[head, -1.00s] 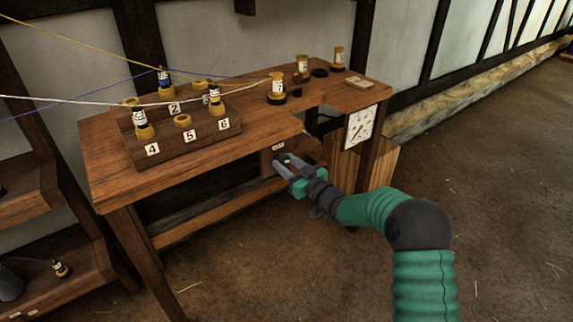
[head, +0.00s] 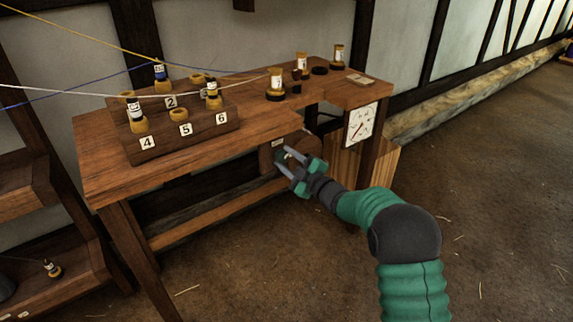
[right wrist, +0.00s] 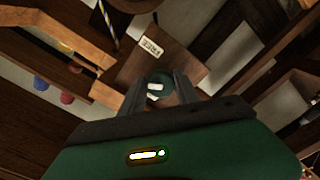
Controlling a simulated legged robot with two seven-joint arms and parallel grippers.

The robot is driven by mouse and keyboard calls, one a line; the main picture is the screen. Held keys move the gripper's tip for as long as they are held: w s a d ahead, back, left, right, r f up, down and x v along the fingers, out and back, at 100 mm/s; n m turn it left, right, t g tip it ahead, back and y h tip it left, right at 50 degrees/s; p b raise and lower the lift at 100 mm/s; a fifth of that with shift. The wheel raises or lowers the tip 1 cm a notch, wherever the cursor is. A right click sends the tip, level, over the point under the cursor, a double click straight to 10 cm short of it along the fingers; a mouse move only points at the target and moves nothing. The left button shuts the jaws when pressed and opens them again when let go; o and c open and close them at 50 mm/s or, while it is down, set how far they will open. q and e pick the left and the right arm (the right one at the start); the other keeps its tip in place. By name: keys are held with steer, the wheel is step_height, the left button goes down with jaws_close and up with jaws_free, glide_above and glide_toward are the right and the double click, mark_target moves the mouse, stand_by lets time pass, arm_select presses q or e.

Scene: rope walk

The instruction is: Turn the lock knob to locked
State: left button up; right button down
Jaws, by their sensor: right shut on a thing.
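The lock knob (right wrist: 157,82) is a small round dark green knob with a white mark, on a brown wooden panel (head: 267,161) under the bench's front edge. A small pale label (right wrist: 151,47) is fixed to the panel beside it; I cannot read it. My right gripper (head: 284,159) reaches the panel from the front right. In the right wrist view its two grey fingers (right wrist: 157,90) stand on either side of the knob, shut on it. In the head view the fingers mostly hide the knob. Which setting it points to is unclear. My left gripper is not in view.
The wooden bench (head: 115,180) carries a numbered bobbin rack (head: 200,137) with taut yellow, blue and white strands, and several bobbins behind. Shelves (head: 30,250) stand at left. The floor at right is clear.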

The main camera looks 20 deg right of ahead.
steer(key=n+b, duration=0.1)
steer(key=n, duration=0.1)
steer(key=n+b, duration=0.2)
steer(key=n, duration=0.1)
steer(key=shift+a+f+n+b, duration=0.1)
steer(key=shift+f+n+b, duration=0.1)
steer(key=shift+n+b, duration=0.1)
steer(key=n+b, duration=0.3)
steer(key=n, duration=0.1)
steer(key=shift+s+n+b, duration=0.1)
steer(key=shift+n+b, duration=0.75)
steer(key=shift+n, duration=0.35)
steer(key=c, duration=0.9)
jaws_free()
steer(key=shift+r, duration=0.15)
steer(key=shift+r, duration=0.1)
